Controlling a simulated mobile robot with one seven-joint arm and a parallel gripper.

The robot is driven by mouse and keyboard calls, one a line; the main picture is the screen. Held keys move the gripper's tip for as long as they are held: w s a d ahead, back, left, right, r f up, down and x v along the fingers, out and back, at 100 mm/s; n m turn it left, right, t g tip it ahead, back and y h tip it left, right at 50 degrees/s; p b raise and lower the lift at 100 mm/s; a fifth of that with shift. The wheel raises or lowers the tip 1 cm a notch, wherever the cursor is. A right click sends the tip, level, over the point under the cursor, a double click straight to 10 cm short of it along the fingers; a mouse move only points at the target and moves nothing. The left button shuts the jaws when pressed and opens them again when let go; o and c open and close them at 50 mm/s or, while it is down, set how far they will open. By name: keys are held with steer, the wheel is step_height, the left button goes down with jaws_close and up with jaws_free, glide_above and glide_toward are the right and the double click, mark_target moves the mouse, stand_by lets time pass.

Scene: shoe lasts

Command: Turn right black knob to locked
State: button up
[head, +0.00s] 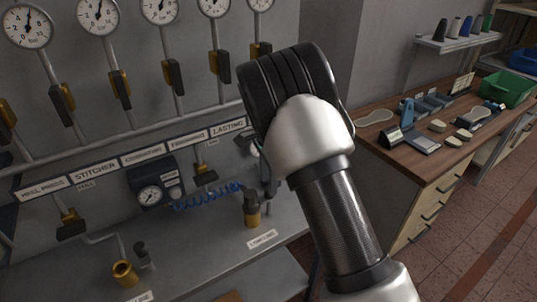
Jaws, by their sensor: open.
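A black knob (251,203) on a brass fitting stands at the right of the grey bench, behind a small white label. My gripper (268,200) shows only in part, just right of this knob, below my wrist; it is open, and I see nothing in it. Whether it touches the knob I cannot tell. My arm covers the area right of the knob, and I cannot read any locked mark.
Pressure gauges (97,16) and black-handled brass valves (120,87) line the wall pipes. A blue coiled hose (209,196) runs from a dark gauge box (154,186) toward the knob. A wooden desk (437,155) with tools and a green bin (507,88) stands right. The tiled floor is clear.

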step_height(320, 180, up, 15)
stand_by(0.4)
